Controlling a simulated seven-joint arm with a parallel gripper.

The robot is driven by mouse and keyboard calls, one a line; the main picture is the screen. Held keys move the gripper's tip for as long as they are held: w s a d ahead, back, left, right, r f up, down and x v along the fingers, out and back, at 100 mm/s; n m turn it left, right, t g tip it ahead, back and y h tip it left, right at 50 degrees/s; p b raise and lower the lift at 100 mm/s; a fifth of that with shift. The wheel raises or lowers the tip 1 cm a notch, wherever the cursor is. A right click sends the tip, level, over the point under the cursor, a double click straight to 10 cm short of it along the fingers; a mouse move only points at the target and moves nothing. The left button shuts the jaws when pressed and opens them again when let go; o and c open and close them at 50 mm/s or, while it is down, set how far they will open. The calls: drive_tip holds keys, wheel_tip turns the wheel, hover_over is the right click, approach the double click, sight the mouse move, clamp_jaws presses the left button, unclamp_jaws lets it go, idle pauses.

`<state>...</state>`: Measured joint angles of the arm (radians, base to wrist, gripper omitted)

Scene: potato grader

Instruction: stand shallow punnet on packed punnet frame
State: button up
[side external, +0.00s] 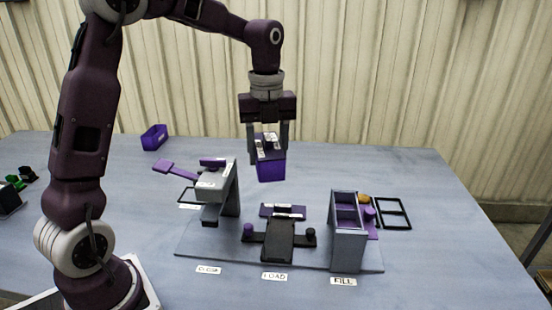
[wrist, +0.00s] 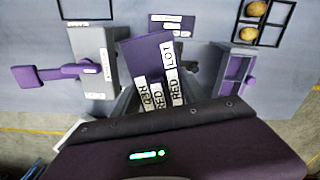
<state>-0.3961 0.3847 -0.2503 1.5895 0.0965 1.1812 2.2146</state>
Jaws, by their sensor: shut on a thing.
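A purple punnet (side external: 271,169) hangs upright in my gripper (side external: 268,150), well above the table. In the wrist view the punnet (wrist: 148,56) carries white cards reading "RED" and "LOT". My gripper is shut on it; the fingers are mostly hidden in the wrist view. A thin, empty black frame (side external: 181,193) lies flat at the left, beside a small label too small to read. It also shows in the wrist view (wrist: 86,19), cut by the top edge. I cannot read whether this is the packed punnet frame.
A grey closing stand (side external: 231,190) with a purple lever partly screens the thin frame. A dark loading ramp (side external: 279,240) and a grey fill chute (side external: 346,235) stand on a grey base. A two-cell black frame (side external: 409,213) lies right. Another purple punnet (side external: 154,138) stands back left.

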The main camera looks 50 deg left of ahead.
drive_tip(key=s+a+n, duration=0.3)
drive_tip(key=a+n, duration=0.5)
drive_tip(key=a, duration=0.4)
drive_tip(key=s+a+n, duration=0.3)
drive_tip(key=a+n, duration=0.4)
drive_tip(key=a, duration=0.5)
drive_tip(key=f, duration=1.6)
drive_tip(key=shift+s+d+f, duration=0.1)
drive_tip(key=shift+d+f, duration=0.15)
drive_tip(key=shift+f, duration=1.65)
drive_tip(key=o, duration=1.4)
drive_tip(key=shift+o, duration=0.2)
wheel_tip(320, 180, up, 9)
